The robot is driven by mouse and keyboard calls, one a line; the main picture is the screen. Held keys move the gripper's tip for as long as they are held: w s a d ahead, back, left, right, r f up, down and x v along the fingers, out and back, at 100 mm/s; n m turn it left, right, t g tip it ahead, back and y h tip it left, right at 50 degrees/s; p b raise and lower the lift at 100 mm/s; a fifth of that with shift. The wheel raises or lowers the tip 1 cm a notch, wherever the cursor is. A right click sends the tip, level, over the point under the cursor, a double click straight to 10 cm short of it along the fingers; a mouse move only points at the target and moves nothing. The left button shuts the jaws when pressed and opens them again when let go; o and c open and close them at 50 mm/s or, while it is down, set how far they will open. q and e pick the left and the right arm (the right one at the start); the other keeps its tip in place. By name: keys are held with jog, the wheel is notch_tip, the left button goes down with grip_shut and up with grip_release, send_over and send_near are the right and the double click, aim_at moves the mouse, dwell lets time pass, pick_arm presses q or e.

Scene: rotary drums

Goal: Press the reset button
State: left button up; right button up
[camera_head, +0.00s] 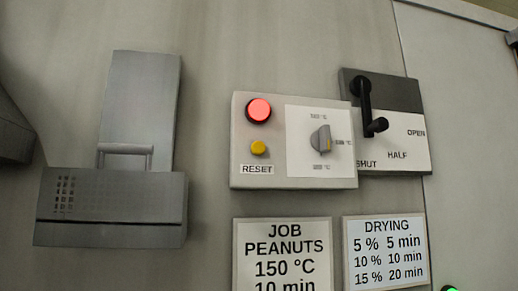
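The reset button is a small round yellow button (259,148) on the left part of a light grey control box (270,182). A label reading RESET (257,169) sits just below it. A larger red button or lamp (259,110), bright red, is above it on the same box. Neither of my grippers shows in the head view, and nothing covers the yellow button.
Right of the button is a temperature knob (320,139). A black lever (367,108) stands on a plate marked OPEN, HALF, SHUT. A grey metal housing with a handle (125,150) juts out at left. JOB PEANUTS (284,250) and DRYING (386,252) signs hang below.

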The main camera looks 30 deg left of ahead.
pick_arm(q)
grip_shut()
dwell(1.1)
